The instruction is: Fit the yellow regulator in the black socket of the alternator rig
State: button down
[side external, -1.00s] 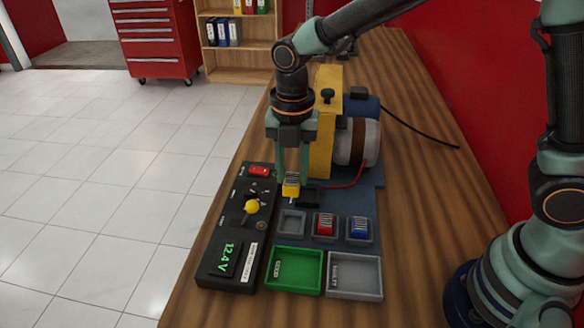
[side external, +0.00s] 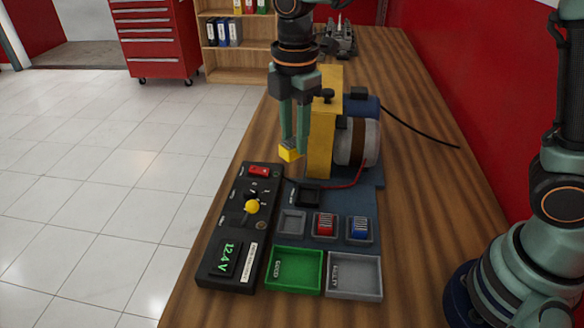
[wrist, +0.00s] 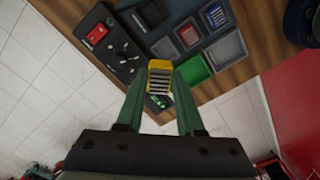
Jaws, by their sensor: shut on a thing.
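My gripper (side external: 293,143) is shut on the yellow regulator (side external: 290,156). It holds the regulator in the air, above and behind the black socket (side external: 307,194), clear of it. In the wrist view the yellow regulator (wrist: 160,68) shows its ribbed face between the green fingers. The black socket looks empty. It sits on the blue base of the alternator rig (side external: 358,141), in front of the yellow bracket (side external: 323,125). A red wire runs to near the socket.
A black control panel (side external: 238,230) with a 12.4V display lies left of the rig. An empty grey pocket (side external: 292,222) sits beside the red (side external: 325,225) and blue (side external: 359,228) regulators. An empty green tray (side external: 297,269) and an empty grey tray (side external: 354,274) stand in front.

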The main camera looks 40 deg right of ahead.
jog(key=m, duration=0.2)
jog(key=f+m, duration=0.1)
jog(key=m, duration=0.1)
jog(key=d+f+m, duration=0.1)
jog(key=m, duration=0.1)
jog(key=shift+w+d+f, duration=0.1)
jog(key=shift+w, duration=0.3)
jog(key=shift+w+d+f+m, duration=0.3)
jog(key=shift+d+f+m, duration=0.45)
jog(key=shift+f+m, duration=2.15)
jog(key=shift+w+d+f+m, duration=0.25)
jog(key=shift+d+f+m, duration=0.85)
jog(key=shift+m, duration=3.2)
jog(key=shift+w+d+f+m, duration=0.3)
jog(key=shift+d+f+m, duration=0.15)
jog(key=shift+f+m, duration=2.6)
jog(key=shift+f+m, duration=0.25)
jog(key=shift+m, duration=0.3)
jog(key=shift+c, duration=0.3)
grip_release()
jog(key=shift+r, duration=0.15)
